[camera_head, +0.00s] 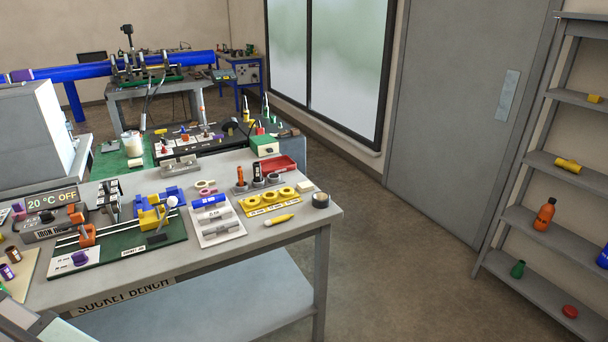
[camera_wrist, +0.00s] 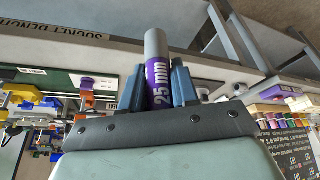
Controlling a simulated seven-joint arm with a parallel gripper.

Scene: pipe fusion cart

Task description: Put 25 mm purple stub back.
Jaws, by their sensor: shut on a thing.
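The 25 mm purple stub (camera_wrist: 159,78) shows in the wrist view, a purple sleeve with white "25 mm" lettering and a grey end sticking out past the fingertips. My gripper (camera_wrist: 158,92) is shut on it, with a blue-grey finger on each side. The stub is held clear of the bench, with its grey end pointing to the top of the picture. The lower part of the stub is hidden behind the gripper body. In the head view I cannot make out the gripper or the held stub.
The socket bench (camera_head: 300,226) carries a green board (camera_head: 150,247) with orange and yellow clamps, a white card (camera_head: 218,238) with pipe pieces, a yellow holder (camera_head: 268,206) and a red tray (camera_head: 278,164). Small coloured pieces (camera_wrist: 285,123) stand at the right in the wrist view. Floor right of the bench is clear.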

